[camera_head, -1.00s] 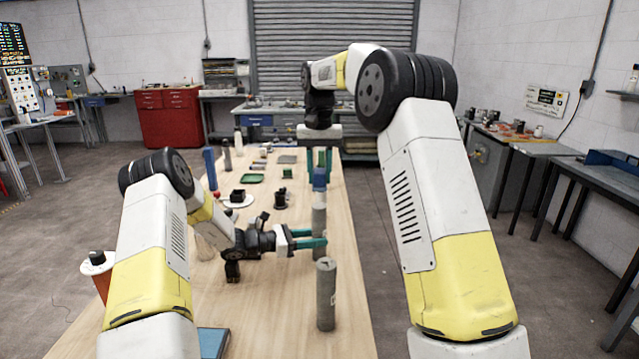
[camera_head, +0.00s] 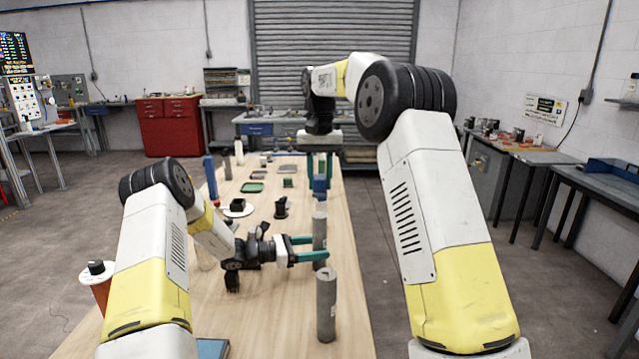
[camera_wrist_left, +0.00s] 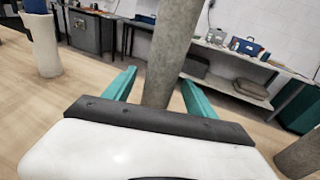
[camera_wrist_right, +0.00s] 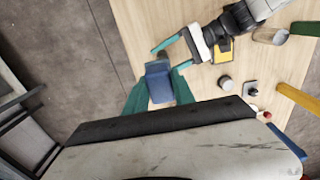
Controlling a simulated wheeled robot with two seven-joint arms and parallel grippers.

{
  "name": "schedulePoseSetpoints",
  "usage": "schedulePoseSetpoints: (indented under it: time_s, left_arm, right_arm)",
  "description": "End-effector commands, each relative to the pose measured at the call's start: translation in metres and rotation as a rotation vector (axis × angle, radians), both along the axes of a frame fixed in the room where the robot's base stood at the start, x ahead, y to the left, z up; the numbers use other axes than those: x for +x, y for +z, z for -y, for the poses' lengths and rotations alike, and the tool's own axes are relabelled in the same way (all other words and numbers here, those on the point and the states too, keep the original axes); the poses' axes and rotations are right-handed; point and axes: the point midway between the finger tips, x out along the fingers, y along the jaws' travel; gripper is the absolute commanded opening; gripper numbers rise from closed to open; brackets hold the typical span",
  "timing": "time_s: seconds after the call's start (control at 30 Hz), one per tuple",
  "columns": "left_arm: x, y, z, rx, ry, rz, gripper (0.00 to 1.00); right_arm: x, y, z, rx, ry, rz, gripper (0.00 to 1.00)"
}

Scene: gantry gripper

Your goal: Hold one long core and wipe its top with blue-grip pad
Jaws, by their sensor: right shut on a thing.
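A long grey core (camera_head: 319,228) stands upright on the bench. My left gripper (camera_head: 312,248) has its green fingers open on either side of it; in the left wrist view, gaps show beside the core (camera_wrist_left: 172,45). A second grey core (camera_head: 326,305) stands nearer and also shows at the left wrist view's right edge (camera_wrist_left: 302,155). My right gripper (camera_head: 320,162) points down beyond the left one, shut on the blue grip (camera_head: 319,185) of the pad. The grip shows between its fingers in the right wrist view (camera_wrist_right: 160,85). The pad's underside is hidden.
Left of the cores stand a dark block on a white round dish (camera_head: 238,207) and another small dark part (camera_head: 281,207). The bench's right edge runs close beside the cores.

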Motion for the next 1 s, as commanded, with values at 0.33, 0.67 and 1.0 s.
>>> schedulePoseSetpoints:
  time_s: [0.33,0.67,1.0]
  left_arm:
    - [-0.003,0.001,-0.014,0.0,0.004,0.0,0.65]
    - [-0.019,0.006,-0.063,0.0,0.002,-0.001,0.65]
    - [-0.022,0.007,-0.071,0.0,0.0,-0.001,0.65]
  right_arm:
    - [0.0,0.0,0.0,0.0,0.0,0.0,0.0]
    - [0.0,0.0,0.0,0.0,0.0,0.0,0.0]
    - [0.0,0.0,0.0,0.0,0.0,0.0,0.0]
